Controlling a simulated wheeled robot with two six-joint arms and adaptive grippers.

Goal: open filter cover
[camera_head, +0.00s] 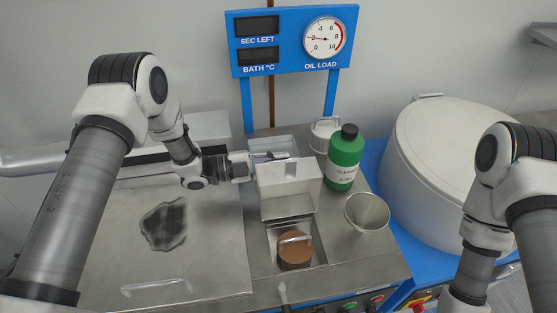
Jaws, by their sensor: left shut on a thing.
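My left gripper (268,157) reaches in from the left, at the back of the steel unit in the middle of the counter. It is shut at the upper edge of a pale metal panel, which I take for the filter cover (288,172). The gripper hides part of that edge, so the exact grip is unclear. The panel stands raised and tilted in front of an open bay (284,142). Below it is a rectangular well holding a brown round piece (294,255) with a metal handle. My right arm shows at the right; its gripper is out of view.
A green cleaner bottle (346,155) and a metal cup (367,212) stand close right of the unit. A white lidded drum (450,165) is farther right. A flat steel surface (200,262) with a dark patch lies left. A blue gauge panel (290,40) rises behind.

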